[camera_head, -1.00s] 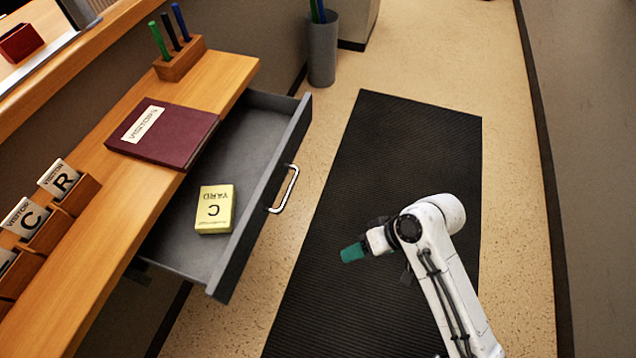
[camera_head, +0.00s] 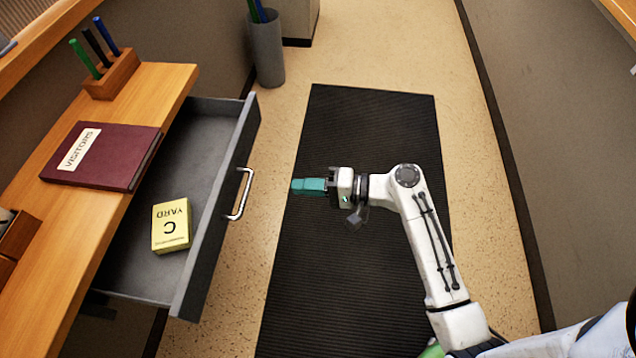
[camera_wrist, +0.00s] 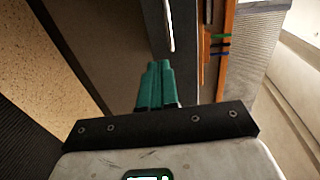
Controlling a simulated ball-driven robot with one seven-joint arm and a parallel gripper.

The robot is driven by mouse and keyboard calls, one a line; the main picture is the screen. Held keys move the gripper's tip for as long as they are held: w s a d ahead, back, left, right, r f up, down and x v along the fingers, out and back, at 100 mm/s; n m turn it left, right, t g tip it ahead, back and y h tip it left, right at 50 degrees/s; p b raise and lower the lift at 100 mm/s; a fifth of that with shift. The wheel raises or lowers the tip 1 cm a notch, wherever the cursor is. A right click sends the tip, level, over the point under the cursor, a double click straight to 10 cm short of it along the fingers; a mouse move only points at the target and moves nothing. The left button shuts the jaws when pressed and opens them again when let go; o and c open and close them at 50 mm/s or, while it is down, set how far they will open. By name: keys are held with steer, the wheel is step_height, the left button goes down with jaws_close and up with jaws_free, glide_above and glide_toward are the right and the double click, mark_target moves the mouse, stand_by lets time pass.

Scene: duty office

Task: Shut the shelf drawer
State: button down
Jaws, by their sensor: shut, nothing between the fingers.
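The grey shelf drawer (camera_head: 165,275) stands open under the wooden shelf, pulled out to the right. Its front panel carries a silver bar handle (camera_head: 241,194). A yellow box marked "YARD C" (camera_head: 171,226) lies inside the drawer. My gripper (camera_head: 294,186) has teal fingers that are closed together and empty. It points left toward the drawer front, a little to the right of the handle and apart from it. In the wrist view my gripper's fingers (camera_wrist: 156,75) point toward the grey drawer front, and part of the handle (camera_wrist: 168,25) shows at the top.
A maroon visitors book (camera_head: 120,160) and a wooden pen block (camera_head: 112,75) sit on the wooden shelf (camera_head: 60,225). A grey bin (camera_head: 267,55) stands behind the drawer. The floor with the black mat (camera_head: 345,270) is clear; a wall runs along the right.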

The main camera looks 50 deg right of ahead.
mark_target(193, 180)
steer(key=r+p+x, duration=0.1)
steer(key=x, duration=0.7)
steer(key=shift+w+a, duration=0.15)
steer(key=shift+w, duration=0.05)
steer(key=b+x, duration=0.1)
steer(key=x, duration=0.5)
steer(key=r+b+x, duration=0.1)
steer(key=x, duration=0.5)
steer(key=r+b+x, duration=0.1)
steer(key=x, duration=0.5)
steer(key=shift+a+b, duration=0.2)
steer(key=shift+b, duration=0.1)
steer(key=shift+w+a+r, duration=0.15)
steer(key=shift+w+a, duration=0.05)
steer(key=shift+w, duration=0.1)
steer(key=shift+r, duration=0.15)
